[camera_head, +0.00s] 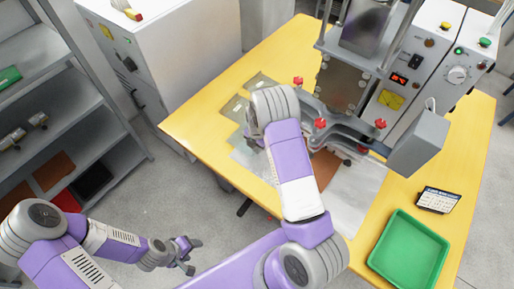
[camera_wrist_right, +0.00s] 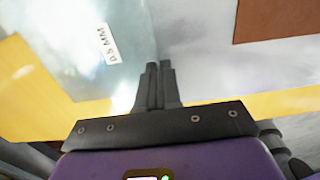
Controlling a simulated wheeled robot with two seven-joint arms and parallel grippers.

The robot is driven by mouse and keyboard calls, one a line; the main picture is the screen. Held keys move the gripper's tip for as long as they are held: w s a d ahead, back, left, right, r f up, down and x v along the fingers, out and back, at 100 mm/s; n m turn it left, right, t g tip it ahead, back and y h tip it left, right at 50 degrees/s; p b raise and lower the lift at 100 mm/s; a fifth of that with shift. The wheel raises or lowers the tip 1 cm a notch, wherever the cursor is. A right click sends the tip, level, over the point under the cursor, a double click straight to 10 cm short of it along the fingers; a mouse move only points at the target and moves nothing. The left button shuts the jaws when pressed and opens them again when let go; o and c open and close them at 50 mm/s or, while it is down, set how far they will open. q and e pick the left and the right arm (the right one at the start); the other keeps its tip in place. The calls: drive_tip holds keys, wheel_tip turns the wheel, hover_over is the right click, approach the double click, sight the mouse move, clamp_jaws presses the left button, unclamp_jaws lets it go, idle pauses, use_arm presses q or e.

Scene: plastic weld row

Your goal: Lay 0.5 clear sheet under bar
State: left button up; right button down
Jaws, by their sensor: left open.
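The clear sheet with a "0.5 MM" label (camera_wrist_right: 92,45) lies flat in the right wrist view. In the head view its pale, see-through surface (camera_head: 250,160) shows at the left of the press, partly behind my right arm. My right gripper (camera_wrist_right: 155,75) has its fingers together at the sheet's near edge and appears to pinch it. In the head view that gripper is hidden by its arm. The press's grey bar frame (camera_head: 348,130) with red knobs stands right of it. My left gripper (camera_head: 187,254) is open and empty, off the table's front left.
A brown sheet (camera_wrist_right: 278,18) lies on the silver plate (camera_head: 358,185) under the press. Two other sheets (camera_head: 236,108) (camera_head: 262,80) lie at the back left of the yellow table (camera_head: 195,110). A green tray (camera_head: 408,250) and a small display (camera_head: 438,200) are at the right.

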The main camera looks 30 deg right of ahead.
drive_tip(key=shift+f+b, duration=0.5)
drive_tip(key=c, duration=1.3)
unclamp_jaws()
drive_tip(key=shift+r, duration=0.1)
drive_tip(key=shift+c, duration=0.2)
drive_tip(key=shift+r+p, duration=0.25)
drive_tip(key=shift+p, duration=0.1)
wheel_tip(320, 180, up, 12)
drive_tip(key=p, duration=0.1)
drive_tip(key=shift+r+p, duration=0.2)
drive_tip(key=shift+p, duration=0.15)
